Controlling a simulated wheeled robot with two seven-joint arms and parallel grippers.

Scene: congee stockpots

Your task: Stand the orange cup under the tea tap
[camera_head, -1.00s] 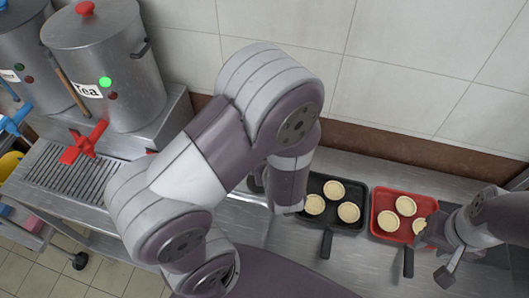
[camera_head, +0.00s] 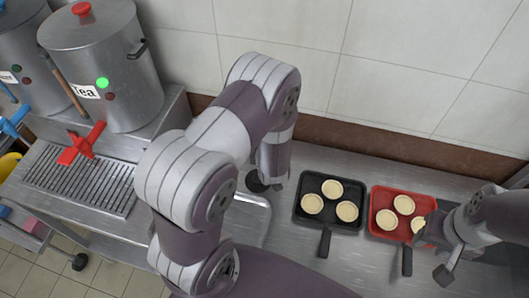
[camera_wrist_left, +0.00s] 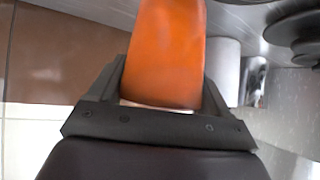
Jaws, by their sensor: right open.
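The orange cup (camera_wrist_left: 168,55) fills the middle of the left wrist view, between the two fingers of my left gripper (camera_wrist_left: 165,88), which is shut on it. In the head view my left arm hides the cup. The tea urn (camera_head: 105,60) is a steel pot labelled "Tea", with a lit green light. Its red tea tap (camera_head: 82,145) sticks out over a slotted drip tray (camera_head: 80,182). My left arm's wrist is to the right of the tap. My right gripper (camera_head: 443,262) is open and empty beside the red tray.
A black tray (camera_head: 327,225) and a red tray (camera_head: 375,232) with small tarts stand on the steel counter. Another urn (camera_head: 20,45) with a blue tap (camera_head: 14,121) is at the far left. A tiled wall (camera_head: 400,70) runs behind. The drip tray is bare.

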